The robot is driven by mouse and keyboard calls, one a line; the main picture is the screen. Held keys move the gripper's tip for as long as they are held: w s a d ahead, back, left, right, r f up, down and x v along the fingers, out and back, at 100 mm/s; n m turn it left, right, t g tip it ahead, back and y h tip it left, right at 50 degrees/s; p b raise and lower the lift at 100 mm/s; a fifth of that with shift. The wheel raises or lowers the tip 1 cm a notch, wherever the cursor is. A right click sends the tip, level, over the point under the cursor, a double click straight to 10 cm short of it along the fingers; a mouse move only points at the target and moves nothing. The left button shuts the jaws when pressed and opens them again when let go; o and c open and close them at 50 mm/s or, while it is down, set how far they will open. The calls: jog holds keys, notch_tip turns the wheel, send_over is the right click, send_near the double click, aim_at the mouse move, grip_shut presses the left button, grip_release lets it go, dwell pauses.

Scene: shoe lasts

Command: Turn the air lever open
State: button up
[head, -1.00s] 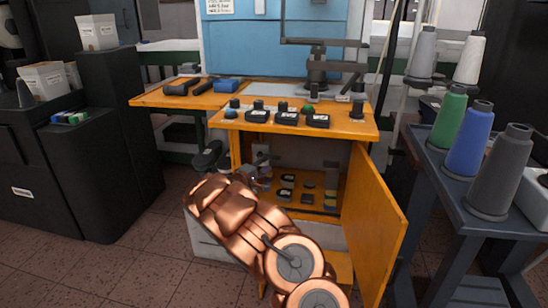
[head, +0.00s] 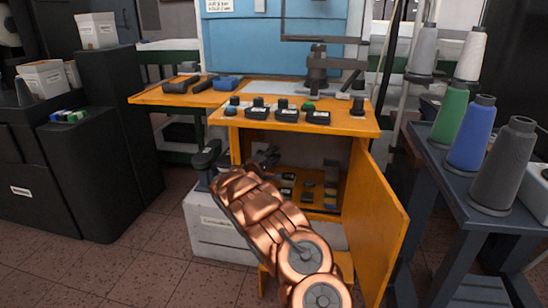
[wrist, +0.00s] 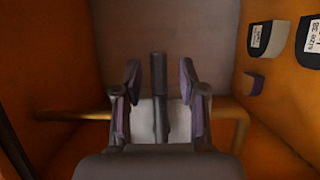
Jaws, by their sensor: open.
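In the wrist view, a dark grey upright bar, which looks like the air lever (wrist: 158,95), stands between the two fingers of my gripper (wrist: 159,76). The fingers are open, one on each side of it, with a visible gap on both sides. Behind the lever is a pale block on a horizontal orange-brown pipe (wrist: 226,110). In the head view my gripper (head: 268,157) is at the opening of the orange cabinet (head: 236,146), below the worktop. The lever cannot be made out there; my copper arm and gripper cover that area.
The orange cabinet door (head: 376,225) stands open on the right. Dark labelled items (wrist: 262,38) sit along the right side in the wrist view. Small black switch boxes (head: 287,117) line the worktop above. A thread-spool stand (head: 475,208) is at right, a white box (head: 215,230) at lower left.

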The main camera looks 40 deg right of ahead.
grip_shut()
dwell(0.7)
